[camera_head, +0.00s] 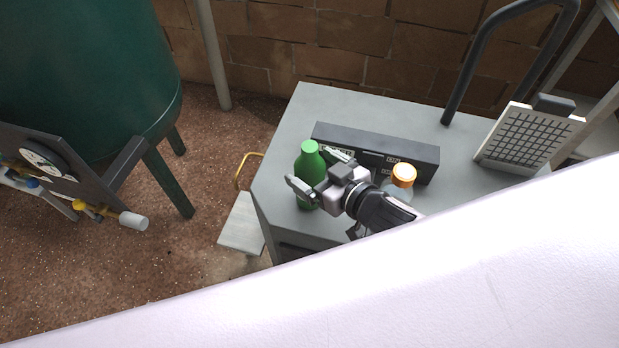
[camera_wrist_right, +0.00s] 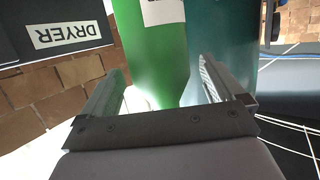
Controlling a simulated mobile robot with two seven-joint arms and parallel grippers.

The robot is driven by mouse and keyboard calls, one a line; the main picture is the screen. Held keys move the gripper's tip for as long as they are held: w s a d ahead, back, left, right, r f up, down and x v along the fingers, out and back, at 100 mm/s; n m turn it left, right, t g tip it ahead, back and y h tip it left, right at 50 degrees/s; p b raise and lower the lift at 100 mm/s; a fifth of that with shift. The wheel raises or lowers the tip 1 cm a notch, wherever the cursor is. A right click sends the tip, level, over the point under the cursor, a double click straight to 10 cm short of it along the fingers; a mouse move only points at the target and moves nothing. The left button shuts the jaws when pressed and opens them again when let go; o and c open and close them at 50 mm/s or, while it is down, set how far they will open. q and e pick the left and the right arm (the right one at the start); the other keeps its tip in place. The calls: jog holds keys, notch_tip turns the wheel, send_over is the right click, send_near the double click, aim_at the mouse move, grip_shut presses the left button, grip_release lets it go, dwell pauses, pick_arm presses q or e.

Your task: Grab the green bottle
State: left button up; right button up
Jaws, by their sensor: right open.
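The green bottle (camera_head: 308,161) stands upright near the left edge of the grey table top (camera_head: 458,127) in the head view. My right gripper (camera_head: 314,168) is open at the bottle, with one finger on each side of it. In the right wrist view, the green bottle (camera_wrist_right: 150,52) with a pale label stands between the spread fingers of my right gripper (camera_wrist_right: 162,76). A gap shows beside each finger, so it does not look gripped. The gripper hides part of the bottle's lower body in the head view. My left gripper is not in view.
A black box (camera_head: 410,152) with small labels lies just behind the gripper. A clear bottle with an orange cap (camera_head: 404,173) stands close to my right wrist. A gridded white panel (camera_head: 528,136) stands farther right. A dark green tank (camera_head: 85,70) is at left.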

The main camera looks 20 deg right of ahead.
jog(key=shift+x, duration=1.8)
jog(key=shift+f, duration=0.1)
jog(key=c, duration=1.1)
jog(key=shift+o, duration=0.2)
